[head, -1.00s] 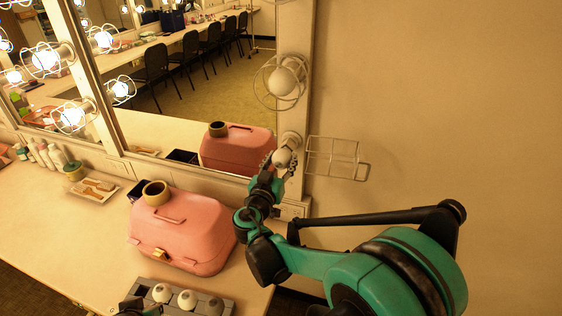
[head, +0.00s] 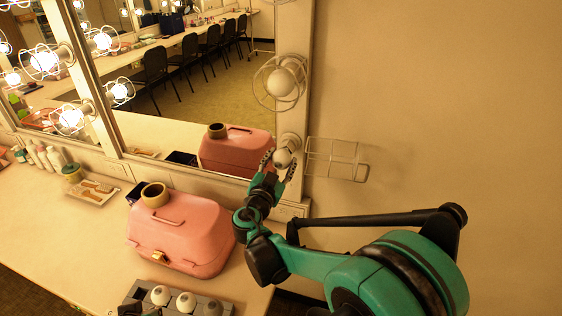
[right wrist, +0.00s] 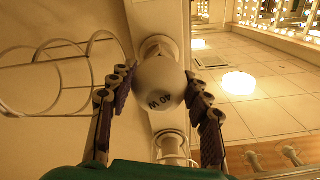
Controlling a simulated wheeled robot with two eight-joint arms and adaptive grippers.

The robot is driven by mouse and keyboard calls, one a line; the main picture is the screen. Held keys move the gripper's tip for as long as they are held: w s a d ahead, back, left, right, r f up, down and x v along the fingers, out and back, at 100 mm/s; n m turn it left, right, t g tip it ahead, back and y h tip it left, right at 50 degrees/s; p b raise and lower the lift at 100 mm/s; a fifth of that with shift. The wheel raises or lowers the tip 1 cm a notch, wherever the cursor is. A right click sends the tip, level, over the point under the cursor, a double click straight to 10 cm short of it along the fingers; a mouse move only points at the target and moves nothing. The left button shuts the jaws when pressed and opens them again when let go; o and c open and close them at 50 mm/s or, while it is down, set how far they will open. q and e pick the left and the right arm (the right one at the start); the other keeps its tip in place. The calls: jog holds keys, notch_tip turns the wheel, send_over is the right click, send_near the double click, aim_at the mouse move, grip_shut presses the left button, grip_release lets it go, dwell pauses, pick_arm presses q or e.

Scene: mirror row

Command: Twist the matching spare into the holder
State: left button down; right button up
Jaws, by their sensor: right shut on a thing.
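My right gripper (head: 279,170) is shut on a white round bulb (head: 284,158), with a finger on either side. The bulb is at the mouth of the wall holder (head: 291,140) beside the mirror. In the right wrist view the bulb (right wrist: 160,84) carries an upside-down "40 W" mark, and the holder (right wrist: 157,46) is right behind it. They look in line and touching; how deep the bulb sits is hidden. A grey tray (head: 228,307) at the bottom holds several bulbs. A dark piece at the bottom edge seems part of my left gripper; its jaws cannot be made out.
An open wire cage (head: 333,158) sticks out right of the holder. A caged, unlit bulb (head: 281,82) is above it. A pink case (head: 180,235) with a tape roll (head: 155,195) stands on the counter (head: 60,240) to the left. The wall at right is bare.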

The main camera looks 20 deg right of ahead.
jog(key=m, duration=0.4)
jog(key=shift+m, duration=0.4)
jog(key=shift+m+b, duration=0.3)
jog(key=shift+m, duration=0.5)
jog(key=o, duration=1.1)
jog(key=shift+c, duration=0.2)
